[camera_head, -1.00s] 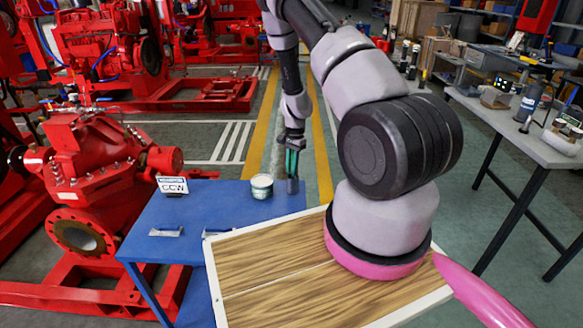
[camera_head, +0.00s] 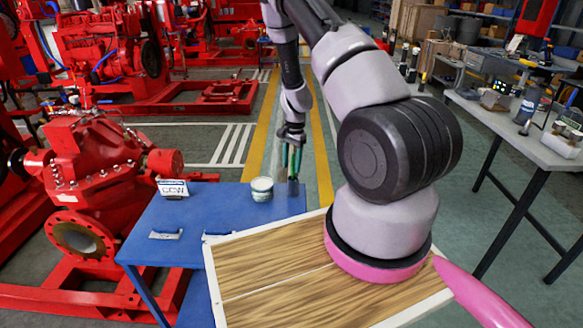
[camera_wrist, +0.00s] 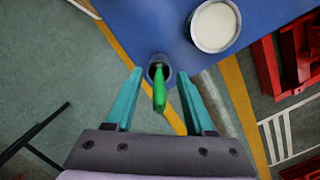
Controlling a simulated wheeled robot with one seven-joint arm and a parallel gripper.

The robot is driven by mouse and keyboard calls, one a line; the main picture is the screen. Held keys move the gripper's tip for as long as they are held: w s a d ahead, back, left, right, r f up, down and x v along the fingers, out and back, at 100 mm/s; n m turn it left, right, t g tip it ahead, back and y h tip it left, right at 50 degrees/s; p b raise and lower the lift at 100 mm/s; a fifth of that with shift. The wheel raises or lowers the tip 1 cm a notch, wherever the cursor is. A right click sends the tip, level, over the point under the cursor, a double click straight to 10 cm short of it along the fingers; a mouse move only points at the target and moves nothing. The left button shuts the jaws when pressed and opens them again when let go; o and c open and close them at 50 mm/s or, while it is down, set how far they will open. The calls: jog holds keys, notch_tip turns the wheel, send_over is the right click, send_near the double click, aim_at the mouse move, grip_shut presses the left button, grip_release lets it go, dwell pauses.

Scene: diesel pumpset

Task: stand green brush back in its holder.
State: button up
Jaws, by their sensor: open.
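The green brush (camera_wrist: 159,93) stands with its lower end inside a small dark grey holder (camera_wrist: 158,66) at the edge of the blue table. Its handle points up towards the wrist camera and looks slightly tilted. My gripper (camera_wrist: 160,73) is open, with one teal finger on each side of the brush and a visible gap on both sides. In the head view my gripper (camera_head: 291,171) is just above the holder (camera_head: 293,187). The brush is hard to tell from the fingers there, and its lower end is hidden in the holder.
A white-topped tin (camera_head: 262,189) stands close to the left of the holder. A CCW sign (camera_head: 173,188) stands at the back left of the blue table (camera_head: 215,206). A wooden-topped surface (camera_head: 265,268) lies in front, and a red pump (camera_head: 95,165) is at left.

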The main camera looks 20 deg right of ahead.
jog(key=shift+r, duration=3)
jog(key=s+a+r+n+t+y, duration=0.1)
jog(key=s+a+r+n+t, duration=0.15)
jog(key=r, duration=1.05)
jog(key=s+a+r+n+t+y, duration=0.1)
jog(key=s+a+r, duration=0.25)
jog(key=r, duration=1.05)
jog(key=s+a+r+n+t, duration=0.1)
jog(key=s+r+n+t, duration=0.1)
jog(key=s+r, duration=0.5)
jog(key=s+a+r+n+t+h, duration=0.1)
jog(key=s+r+n+t, duration=0.1)
jog(key=s+r, duration=0.5)
jog(key=s, duration=0.5)
jog(key=shift+r, duration=0.35)
jog(key=shift+s+a+n, duration=0.1)
jog(key=shift+a+n, duration=0.1)
jog(key=shift+n, duration=0.05)
